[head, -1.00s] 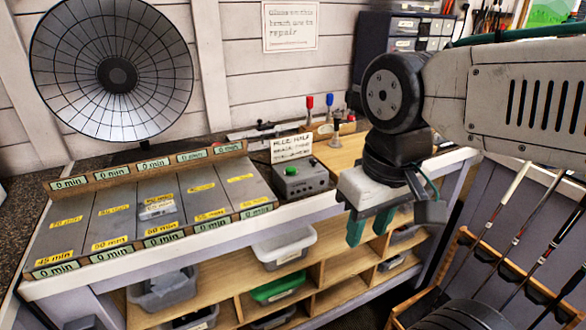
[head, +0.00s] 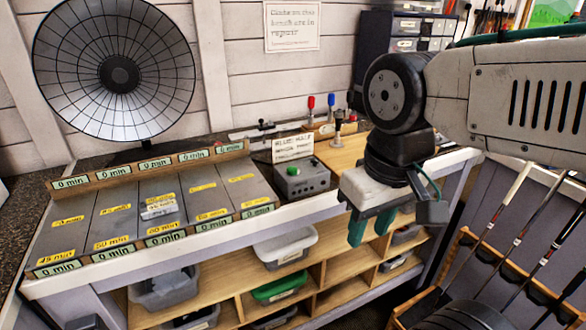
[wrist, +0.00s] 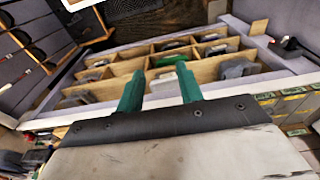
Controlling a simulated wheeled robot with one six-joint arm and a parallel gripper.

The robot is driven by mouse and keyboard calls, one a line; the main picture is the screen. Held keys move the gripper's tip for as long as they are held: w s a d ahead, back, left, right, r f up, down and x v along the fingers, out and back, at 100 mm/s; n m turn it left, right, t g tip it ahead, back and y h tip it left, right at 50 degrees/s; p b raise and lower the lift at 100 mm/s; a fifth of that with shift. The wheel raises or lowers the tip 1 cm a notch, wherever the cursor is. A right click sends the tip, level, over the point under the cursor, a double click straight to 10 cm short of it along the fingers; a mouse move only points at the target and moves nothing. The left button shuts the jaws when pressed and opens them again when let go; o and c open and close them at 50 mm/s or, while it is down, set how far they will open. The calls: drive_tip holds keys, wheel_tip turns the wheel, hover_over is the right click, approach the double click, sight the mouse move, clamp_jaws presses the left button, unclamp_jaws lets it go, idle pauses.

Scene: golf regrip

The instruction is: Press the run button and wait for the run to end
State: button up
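The run button is a green dome (head: 293,170) on top of a small grey control box (head: 302,182). The box stands on the bench just right of the row of labelled grey panels (head: 103,222), with a handwritten card behind it. My gripper (head: 371,228) hangs to the right of the box, in front of the bench edge, apart from the button. Its two green fingers are spread with nothing between them, as the wrist view (wrist: 160,88) also shows.
Red and blue-handled tools (head: 311,103) stand behind the box. Shelves with bins (head: 280,288) lie below the bench top. A rack of golf clubs (head: 500,270) is at the right.

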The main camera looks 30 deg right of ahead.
clamp_jaws()
idle(1.7)
